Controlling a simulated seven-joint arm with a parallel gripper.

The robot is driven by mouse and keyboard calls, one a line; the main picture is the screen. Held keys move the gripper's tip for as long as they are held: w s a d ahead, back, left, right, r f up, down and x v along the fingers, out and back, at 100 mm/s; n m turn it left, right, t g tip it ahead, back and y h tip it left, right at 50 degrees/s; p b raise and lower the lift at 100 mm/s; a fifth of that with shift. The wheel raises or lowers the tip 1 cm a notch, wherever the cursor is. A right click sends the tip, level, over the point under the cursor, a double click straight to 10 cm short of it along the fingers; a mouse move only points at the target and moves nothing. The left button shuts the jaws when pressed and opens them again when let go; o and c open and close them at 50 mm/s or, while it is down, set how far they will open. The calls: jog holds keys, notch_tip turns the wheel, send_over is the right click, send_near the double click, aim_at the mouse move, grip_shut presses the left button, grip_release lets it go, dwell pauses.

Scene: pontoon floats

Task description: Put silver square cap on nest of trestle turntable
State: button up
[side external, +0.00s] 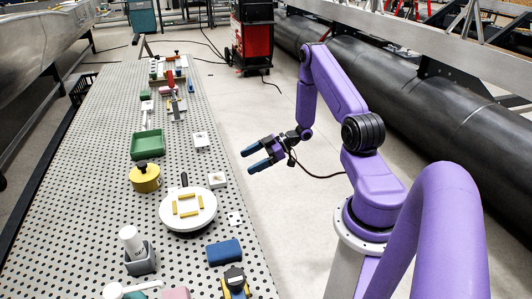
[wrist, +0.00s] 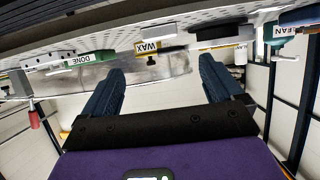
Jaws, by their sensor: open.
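The turntable (side external: 188,221) is a white round disc on the perforated table in the side view. Several yellow bars on its top frame a square nest (side external: 187,206), which looks empty. I cannot tell for sure which piece is the silver square cap. Small pale square pieces lie behind the turntable (side external: 201,140), at its back right (side external: 218,180) and at its right (side external: 235,218). My gripper (side external: 246,161) is open and empty, off the table's right edge over the floor. Its two blue fingers also show apart in the wrist view (wrist: 161,75).
A green tray (side external: 147,145) and a yellow round pot (side external: 145,179) stand behind and left of the turntable. A white cylinder in a grey holder (side external: 140,263) and a blue block (side external: 224,252) stand in front. A red-handled clamp (side external: 172,85) is farther back. Labels show in the wrist view, including WAX (wrist: 148,47).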

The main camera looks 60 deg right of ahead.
jog(key=v, duration=0.5)
jog(key=w+a+r+n+g+h, duration=0.2)
jog(key=w+a+r+h, duration=0.2)
jog(key=w+a, duration=0.4)
jog(key=a+r+g+h, duration=0.1)
jog(key=a+r+h, duration=0.3)
jog(key=a+r, duration=0.45)
jog(key=s+a+r+g, duration=0.2)
jog(key=s+a, duration=0.4)
jog(key=s, duration=0.4)
jog(key=s+a+r+g, duration=0.2)
jog(key=s+a, duration=0.4)
jog(key=s, duration=0.5)
jog(key=shift+s+a+r+n+h, duration=0.2)
jog(key=shift+a+r+n+h, duration=0.1)
jog(key=shift+a+r+n, duration=0.1)
jog(key=s, duration=0.2)
jog(key=s+g, duration=0.1)
jog(key=s, duration=0.2)
jog(key=s+r+n+g, duration=0.1)
jog(key=s, duration=0.2)
jog(key=shift+s+d, duration=0.1)
jog(key=shift+d, duration=0.25)
